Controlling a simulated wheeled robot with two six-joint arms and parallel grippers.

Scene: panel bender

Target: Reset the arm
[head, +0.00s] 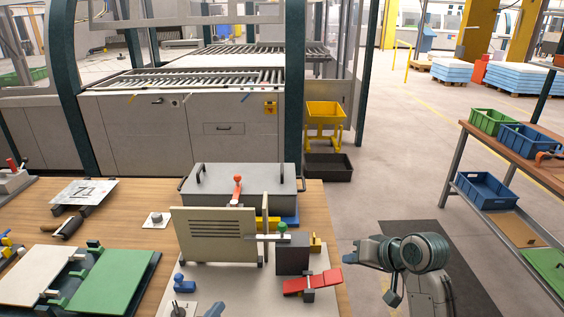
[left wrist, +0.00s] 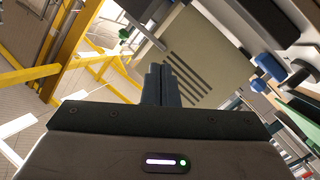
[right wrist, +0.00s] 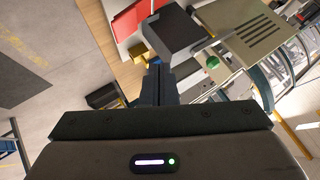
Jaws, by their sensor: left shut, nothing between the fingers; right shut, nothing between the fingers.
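My right gripper (head: 352,260) is at the end of my right arm, beside the table's right edge, pointing left. Its fingers (right wrist: 160,84) are shut and empty in the right wrist view. The tip of my left gripper (head: 214,310) shows at the bottom edge of the head view, over the front of the fixture plate. Its fingers (left wrist: 160,84) are shut and empty in the left wrist view. A beige slotted panel (head: 215,237) stands upright in the fixture; it also shows in the left wrist view (left wrist: 180,62) and right wrist view (right wrist: 245,25).
A shelf with bins (head: 486,190) stands at right.

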